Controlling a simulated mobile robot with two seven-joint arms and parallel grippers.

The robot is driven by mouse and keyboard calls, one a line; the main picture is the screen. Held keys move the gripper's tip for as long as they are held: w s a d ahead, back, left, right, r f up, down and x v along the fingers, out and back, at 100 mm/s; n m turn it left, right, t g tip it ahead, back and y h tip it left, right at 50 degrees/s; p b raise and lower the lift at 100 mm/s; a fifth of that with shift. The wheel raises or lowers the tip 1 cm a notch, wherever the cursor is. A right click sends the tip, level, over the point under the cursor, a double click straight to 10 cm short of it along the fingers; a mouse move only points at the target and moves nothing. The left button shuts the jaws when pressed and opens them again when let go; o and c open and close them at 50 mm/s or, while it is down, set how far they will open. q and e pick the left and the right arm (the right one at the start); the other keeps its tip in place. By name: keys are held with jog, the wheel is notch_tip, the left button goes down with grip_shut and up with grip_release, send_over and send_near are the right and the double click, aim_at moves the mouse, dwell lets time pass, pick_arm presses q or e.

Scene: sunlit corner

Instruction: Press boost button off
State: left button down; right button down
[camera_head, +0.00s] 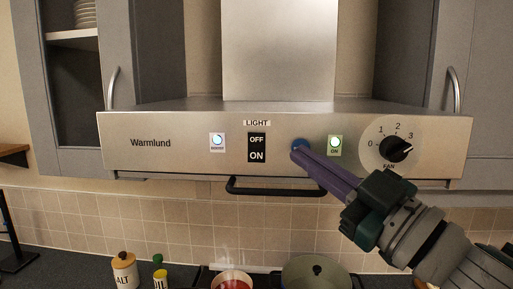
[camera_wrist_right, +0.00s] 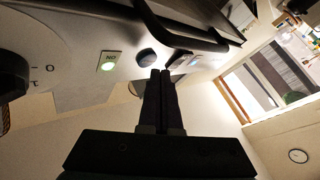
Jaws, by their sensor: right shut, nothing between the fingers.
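The range hood's front panel (camera_head: 180,162) carries the controls. A small lit indicator (camera_head: 217,142) at the left has a tiny label that seems to read BOOST. A round blue button (camera_head: 300,144) sits between the light switch (camera_head: 257,148) and a lit green ON indicator (camera_head: 335,145). My right gripper (camera_head: 297,152) is shut and empty, its purple fingertips at the blue button's lower edge. In the right wrist view the fingertips (camera_wrist_right: 161,72) are close to the dark round button (camera_wrist_right: 146,55); I cannot tell whether they touch. My left gripper is not in view.
A fan knob (camera_head: 396,148) is at the panel's right. A dark bar handle (camera_head: 275,188) hangs under the hood. Below are a steaming pot (camera_head: 232,279), a lidded pot (camera_head: 316,274) and a salt jar (camera_head: 124,272). Grey cabinets flank the hood.

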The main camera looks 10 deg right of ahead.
jog(key=shift+w, duration=0.1)
jog(key=shift+w+d, duration=0.15)
jog(key=shift+w, duration=0.2)
jog(key=shift+w, duration=0.1)
dwell(0.4)
jog(key=shift+s, duration=0.55)
jog(key=s+a+p, duration=0.2)
jog(key=s+p, duration=0.1)
jog(key=s, duration=0.2)
jog(key=shift+s, duration=0.4)
